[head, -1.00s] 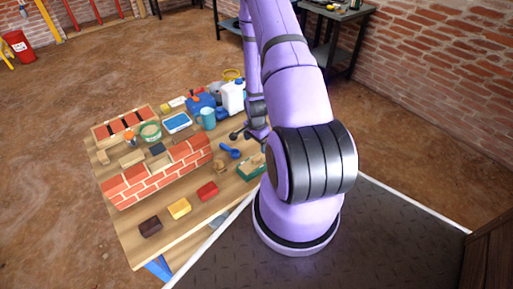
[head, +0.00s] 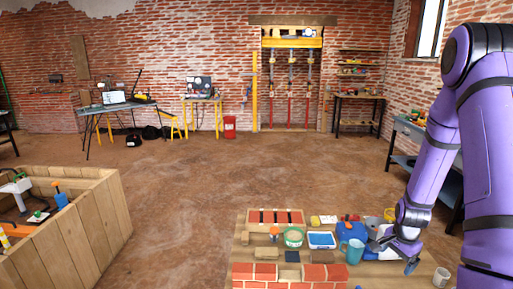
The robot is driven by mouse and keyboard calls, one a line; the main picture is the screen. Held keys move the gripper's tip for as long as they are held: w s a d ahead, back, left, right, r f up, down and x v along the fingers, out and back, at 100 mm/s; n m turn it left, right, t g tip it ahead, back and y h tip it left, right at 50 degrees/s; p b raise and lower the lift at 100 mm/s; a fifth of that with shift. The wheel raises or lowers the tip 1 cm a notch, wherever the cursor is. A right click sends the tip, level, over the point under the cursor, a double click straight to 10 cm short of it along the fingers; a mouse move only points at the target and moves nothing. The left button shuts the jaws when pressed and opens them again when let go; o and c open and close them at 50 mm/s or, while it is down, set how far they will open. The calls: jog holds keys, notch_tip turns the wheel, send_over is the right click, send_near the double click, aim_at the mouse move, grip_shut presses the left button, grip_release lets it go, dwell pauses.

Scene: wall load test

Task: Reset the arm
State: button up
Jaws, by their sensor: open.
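My purple arm comes down at the right of the head view. My gripper (head: 395,255) is at its lower end, over the right part of the wooden table (head: 424,272). It is open, with its fingers apart, and I see nothing held between them. It is close to a white jug and a teal mug (head: 353,251), partly in front of the jug. I cannot tell whether it touches anything.
The table carries a small brick wall (head: 290,272), a tray of bricks (head: 276,217), a green-rimmed bucket (head: 293,238) and a white cup (head: 441,277). A wooden crate (head: 85,235) stands left. The middle floor (head: 210,180) is clear.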

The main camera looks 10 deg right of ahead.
jog(key=s+a+r+n+t, duration=0.1)
jog(key=a+r+n, duration=0.4)
jog(key=r, duration=0.7)
jog(key=a+r+n+t, duration=0.1)
jog(key=a+r+n, duration=0.1)
jog(key=a+r, duration=0.8)
jog(key=s+a+r+n+t, duration=0.1)
jog(key=s+a+r+n, duration=0.3)
jog(key=s+r, duration=0.4)
jog(key=s+a+r+n+t, duration=0.1)
jog(key=s+a+r+n, duration=0.3)
jog(key=s+r, duration=0.4)
jog(key=shift+s+a+r+y, duration=0.15)
jog(key=shift+s+a+y, duration=0.15)
jog(key=shift+s, duration=0.4)
